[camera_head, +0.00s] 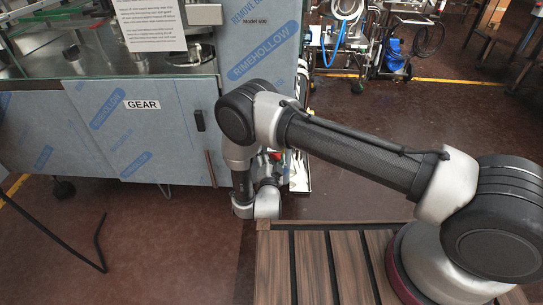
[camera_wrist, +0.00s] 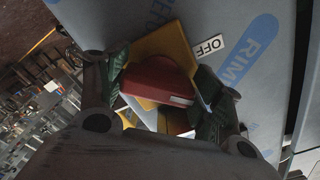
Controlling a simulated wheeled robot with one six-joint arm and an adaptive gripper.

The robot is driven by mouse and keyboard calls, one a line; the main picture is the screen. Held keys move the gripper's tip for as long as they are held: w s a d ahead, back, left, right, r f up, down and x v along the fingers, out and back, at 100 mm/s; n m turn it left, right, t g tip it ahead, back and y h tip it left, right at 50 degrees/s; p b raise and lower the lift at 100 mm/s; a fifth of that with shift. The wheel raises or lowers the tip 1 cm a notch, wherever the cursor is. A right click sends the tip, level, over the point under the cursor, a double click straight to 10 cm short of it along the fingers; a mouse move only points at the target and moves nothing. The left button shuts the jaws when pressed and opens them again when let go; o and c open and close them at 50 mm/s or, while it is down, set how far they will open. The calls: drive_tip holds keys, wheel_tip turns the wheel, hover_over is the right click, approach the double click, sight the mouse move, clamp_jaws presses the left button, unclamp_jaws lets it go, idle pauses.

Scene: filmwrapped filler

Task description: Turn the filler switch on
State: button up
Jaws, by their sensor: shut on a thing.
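The filler switch is a red rotary knob (camera_wrist: 158,80) on a yellow plate (camera_wrist: 165,42), seen in the wrist view. An "OFF" label (camera_wrist: 210,46) is stuck on the panel beside the plate. My gripper (camera_wrist: 165,88) has one green-padded finger on each side of the knob and is shut on it. The knob's white mark faces the finger at the right of the picture. In the head view my arm bends down at the corner of the filler machine (camera_head: 205,105), and the arm hides most of the gripper and switch.
A dark handle (camera_head: 210,168) stands near my wrist. A bent black rod (camera_head: 100,245) is at the lower left. Wheeled equipment with a blue part (camera_head: 394,56) is behind. Red-brown floor (camera_head: 440,115) lies open at right.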

drive_tip(key=shift+m, duration=0.9)
drive_tip(key=o, duration=1)
drive_tip(key=shift+o, duration=0.2)
